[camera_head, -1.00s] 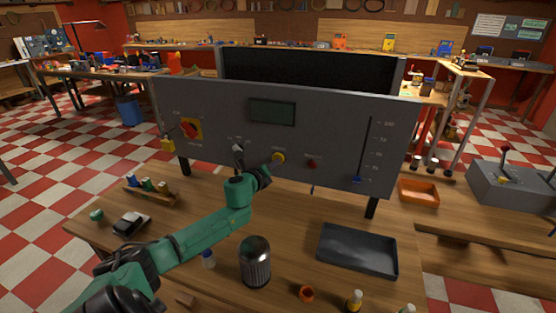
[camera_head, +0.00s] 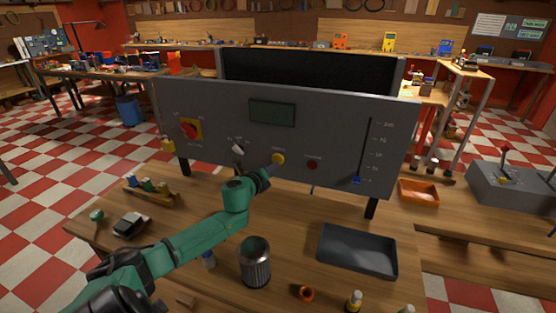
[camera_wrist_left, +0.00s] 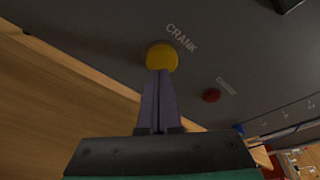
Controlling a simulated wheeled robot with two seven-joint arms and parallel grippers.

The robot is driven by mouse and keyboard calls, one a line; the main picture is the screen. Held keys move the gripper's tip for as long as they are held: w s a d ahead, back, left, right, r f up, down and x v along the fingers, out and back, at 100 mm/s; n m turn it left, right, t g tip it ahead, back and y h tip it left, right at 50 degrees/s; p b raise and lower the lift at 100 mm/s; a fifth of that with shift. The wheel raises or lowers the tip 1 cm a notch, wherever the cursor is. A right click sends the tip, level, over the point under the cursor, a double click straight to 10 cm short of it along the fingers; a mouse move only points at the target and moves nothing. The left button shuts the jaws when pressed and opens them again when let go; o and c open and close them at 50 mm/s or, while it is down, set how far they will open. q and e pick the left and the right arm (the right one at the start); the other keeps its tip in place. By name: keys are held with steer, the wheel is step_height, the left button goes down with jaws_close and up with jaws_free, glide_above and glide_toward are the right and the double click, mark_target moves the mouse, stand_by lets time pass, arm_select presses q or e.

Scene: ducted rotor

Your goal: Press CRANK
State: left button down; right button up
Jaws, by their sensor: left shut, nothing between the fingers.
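The yellow CRANK button (camera_head: 278,159) is on the grey control panel (camera_head: 330,125), right of a small knob. In the left wrist view the yellow button (camera_wrist_left: 161,56) shows large, with the label CRANK beside it. My left gripper (camera_head: 268,170) is shut and empty, its fingertips at the button's lower edge. In the wrist view the closed fingers (camera_wrist_left: 159,75) overlap the button's lower edge; I cannot tell whether they touch or press it. My right gripper is not in view.
A red button (camera_head: 313,164) sits right of the yellow one, and a slider (camera_head: 357,180) is at the panel's right. A red rotary switch (camera_head: 190,128) is at the left. A metal cup (camera_head: 255,262) and a dark tray (camera_head: 357,250) stand on the table below.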

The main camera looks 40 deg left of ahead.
arm_select(q)
steer(key=v, duration=0.2)
steer(key=p+v, duration=0.1)
steer(key=f+v, duration=0.1)
steer(key=v, duration=0.1)
steer(key=shift+s+d, duration=0.35)
steer(key=shift+d, duration=0.1)
steer(key=shift+f, duration=0.1)
stand_by(0.4)
